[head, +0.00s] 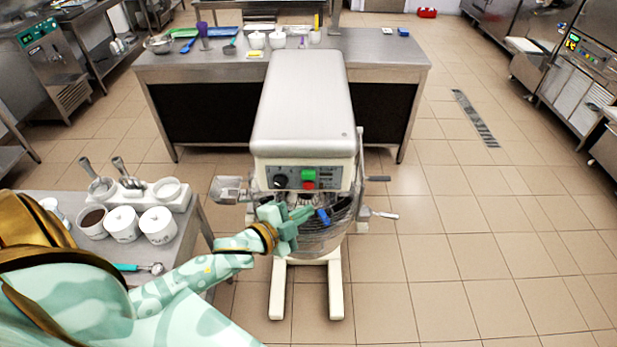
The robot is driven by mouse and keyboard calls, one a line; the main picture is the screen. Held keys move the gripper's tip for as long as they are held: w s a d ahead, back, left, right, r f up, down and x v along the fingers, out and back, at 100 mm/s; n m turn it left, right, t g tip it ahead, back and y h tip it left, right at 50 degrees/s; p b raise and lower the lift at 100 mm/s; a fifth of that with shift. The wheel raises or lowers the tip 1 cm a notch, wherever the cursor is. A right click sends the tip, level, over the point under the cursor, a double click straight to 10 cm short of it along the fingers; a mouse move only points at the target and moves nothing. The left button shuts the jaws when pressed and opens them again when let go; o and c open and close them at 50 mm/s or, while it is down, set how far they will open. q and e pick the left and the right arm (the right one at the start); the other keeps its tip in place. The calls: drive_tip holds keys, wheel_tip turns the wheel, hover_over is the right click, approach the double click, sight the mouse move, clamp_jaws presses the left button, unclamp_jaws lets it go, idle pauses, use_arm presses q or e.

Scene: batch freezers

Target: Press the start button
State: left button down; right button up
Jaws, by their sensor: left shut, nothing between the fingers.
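A tall cream mixer-like machine (304,105) stands in the middle of the head view. Its front panel (282,178) carries a green button (309,175) with a red button (309,185) just below it, and a dark knob (281,181) to their left. My left gripper (308,213) is shut and empty, in front of the machine just below the panel. In the picture it is below the red and green buttons; I cannot tell how far it is from the machine. It hides part of the wire bowl guard (340,222). My right gripper is not in view.
A side table (185,245) at left holds white pots (157,225), a brown-filled bowl (92,222) and scoops. A steel table (385,60) with utensils stands behind the machine. Levers (385,215) stick out at the machine's right. The tiled floor (480,240) at right is clear.

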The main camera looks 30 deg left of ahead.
sight(308, 175)
use_arm(q)
drive_tip(key=w+a+b, duration=0.1)
drive_tip(key=w+a, duration=0.3)
drive_tip(key=w, duration=0.2)
drive_tip(key=shift+w+b, duration=0.2)
drive_tip(key=shift+b, duration=0.15)
idle(1.8)
drive_tip(key=shift+w+a, duration=0.25)
drive_tip(key=shift+w, duration=0.1)
